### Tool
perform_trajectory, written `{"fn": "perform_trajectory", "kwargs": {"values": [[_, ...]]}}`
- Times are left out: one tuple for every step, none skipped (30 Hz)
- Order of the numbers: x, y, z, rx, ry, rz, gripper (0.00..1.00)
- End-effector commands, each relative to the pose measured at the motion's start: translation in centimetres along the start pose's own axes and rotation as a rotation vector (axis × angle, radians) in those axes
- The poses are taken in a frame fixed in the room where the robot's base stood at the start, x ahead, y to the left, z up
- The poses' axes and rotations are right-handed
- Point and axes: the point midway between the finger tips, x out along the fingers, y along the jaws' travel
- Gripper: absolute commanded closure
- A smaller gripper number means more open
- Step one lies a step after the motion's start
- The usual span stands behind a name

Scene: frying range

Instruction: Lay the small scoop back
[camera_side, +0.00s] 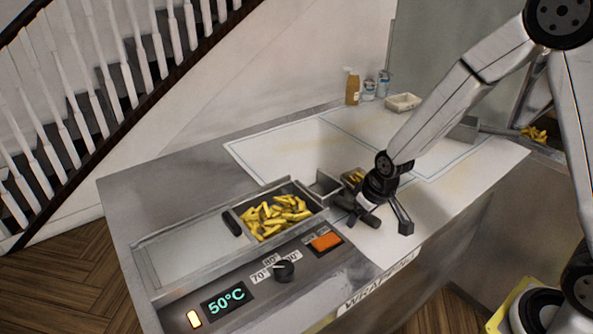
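The small scoop (354,176) looks like a small metal pan with a few yellow chips at it, just right of the fryer's corner. My gripper (370,212) is dark and low over the white worktop, right beside the scoop. A grey bar with a dark end (405,226) sticks out on the gripper's near right side and lines up with the scoop pan, like its handle. The gripper appears shut on this handle, though its body hides the grip. Whether the scoop touches the worktop is unclear.
A knob (284,271) and a 50°C display (227,300) sit in front. The white worktop (270,150) is largely clear.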

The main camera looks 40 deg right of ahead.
Motion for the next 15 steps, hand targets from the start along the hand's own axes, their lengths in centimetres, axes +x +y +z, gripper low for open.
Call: {"fn": "perform_trajectory", "kwargs": {"values": [[-0.01, 0.0, -0.01, 0.0, 0.0, 0.0, 0.22], [-0.01, 0.0, -0.01, 0.0, 0.0, 0.0, 0.22], [-0.01, 0.0, 0.0, 0.0, 0.0, 0.0, 0.22], [-0.01, 0.0, 0.0, 0.0, 0.0, 0.0, 0.22], [-0.01, 0.0, 0.0, 0.0, 0.0, 0.0, 0.22], [0.01, 0.0, 0.05, 0.0, -0.002, 0.0, 0.22], [0.01, 0.0, 0.05, 0.0, -0.002, 0.0, 0.22], [0.0, 0.0, 0.05, 0.0, -0.001, 0.0, 0.22], [-0.04, 0.0, 0.04, 0.0, -0.001, 0.0, 0.22], [-0.08, 0.0, 0.03, 0.0, -0.001, 0.0, 0.22], [-0.13, 0.0, 0.02, 0.0, -0.001, 0.0, 0.22], [-0.23, 0.0, 0.01, 0.0, 0.0, 0.0, 0.22], [-0.32, 0.0, 0.01, 0.0, 0.0, 0.0, 0.22], [-0.43, 0.0, 0.0, 0.0, 0.0, 0.0, 0.22], [-0.6, 0.0, 0.0, 0.0, 0.0, 0.0, 0.22]]}}
